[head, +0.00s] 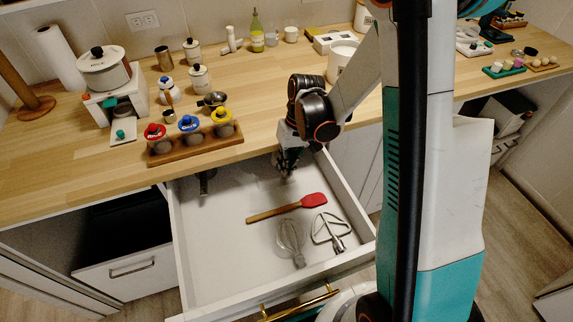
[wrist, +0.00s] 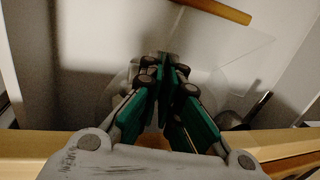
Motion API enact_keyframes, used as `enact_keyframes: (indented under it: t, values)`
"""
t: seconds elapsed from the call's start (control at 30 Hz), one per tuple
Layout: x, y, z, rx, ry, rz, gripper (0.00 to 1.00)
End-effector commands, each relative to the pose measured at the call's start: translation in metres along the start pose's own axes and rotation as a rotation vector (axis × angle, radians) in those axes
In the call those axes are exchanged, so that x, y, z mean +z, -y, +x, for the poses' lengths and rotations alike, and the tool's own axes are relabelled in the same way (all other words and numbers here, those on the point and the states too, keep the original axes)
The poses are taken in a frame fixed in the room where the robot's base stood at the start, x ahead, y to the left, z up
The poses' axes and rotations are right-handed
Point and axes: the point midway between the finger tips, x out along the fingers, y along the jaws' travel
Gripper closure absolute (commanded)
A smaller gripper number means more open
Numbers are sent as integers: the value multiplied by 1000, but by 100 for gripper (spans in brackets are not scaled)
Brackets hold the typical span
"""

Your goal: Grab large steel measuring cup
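My gripper (head: 288,172) points down into the back of the open drawer (head: 195,235). In the wrist view its two fingers (wrist: 166,68) converge with their tips close together; whether anything is between them is unclear. A faint, pale rounded shape (wrist: 118,92) lies around and behind the fingers, mostly hidden; I cannot tell if it is the large steel measuring cup. A dark-handled utensil (wrist: 246,112) lies beside the gripper, near the drawer's back; it also shows in the head view (head: 204,181), partly under the counter edge. A small steel cup with a dark handle (head: 213,99) stands on the counter.
A red spatula (head: 312,200), a whisk (head: 291,240) and a flat beater (head: 328,230) lie toward the drawer's front. The counter edge (wrist: 285,145) is close to the gripper. A wooden rack (head: 195,147) with colored-lid jars stands on the counter above the drawer.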

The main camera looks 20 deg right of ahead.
Motion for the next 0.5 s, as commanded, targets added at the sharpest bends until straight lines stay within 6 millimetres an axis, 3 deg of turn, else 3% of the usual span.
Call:
enact_keyframes:
  t: [0.17, 0.3, 0.5]
  values:
    - [0, -1, 6, 0, 0, 0, 100]
    - [0, -1, 5, 0, 0, 0, 75]
    - [0, -1, 5, 0, 0, 0, 75]
